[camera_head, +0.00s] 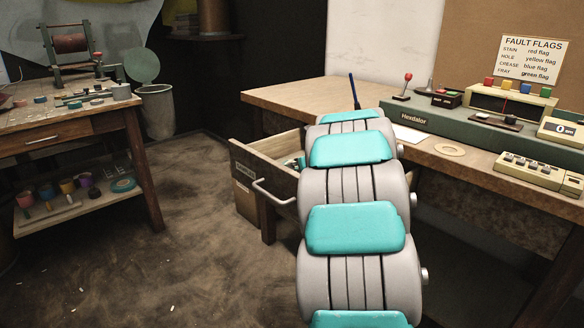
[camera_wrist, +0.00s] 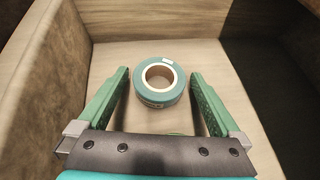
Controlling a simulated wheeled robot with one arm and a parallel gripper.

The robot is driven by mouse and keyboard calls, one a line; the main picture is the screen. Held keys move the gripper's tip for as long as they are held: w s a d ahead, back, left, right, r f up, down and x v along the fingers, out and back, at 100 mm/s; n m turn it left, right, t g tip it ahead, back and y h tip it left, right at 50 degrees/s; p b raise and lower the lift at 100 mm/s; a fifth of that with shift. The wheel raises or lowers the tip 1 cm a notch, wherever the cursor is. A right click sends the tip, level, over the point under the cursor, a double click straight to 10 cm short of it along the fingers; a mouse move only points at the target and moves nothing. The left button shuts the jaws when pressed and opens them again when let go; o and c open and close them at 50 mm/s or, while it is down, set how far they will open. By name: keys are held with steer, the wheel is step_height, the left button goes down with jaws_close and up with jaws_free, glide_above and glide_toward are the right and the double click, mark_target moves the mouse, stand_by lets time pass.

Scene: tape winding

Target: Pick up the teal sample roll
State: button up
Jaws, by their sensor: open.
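The teal sample roll (camera_wrist: 149,98) lies flat in the open wooden drawer, with a pale core ring and a small white label on its top. My gripper (camera_wrist: 160,80) is open in the wrist view, its two green fingers on either side of the roll with a gap on each side. The roll is not gripped. In the head view my arm reaches into the open drawer (camera_head: 262,150), and only a bit of green shows there; the roll cannot be made out.
A second table (camera_head: 70,125) stands at the left.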

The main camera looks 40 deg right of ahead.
steer(key=shift+w, duration=0.1)
steer(key=c, duration=1.2)
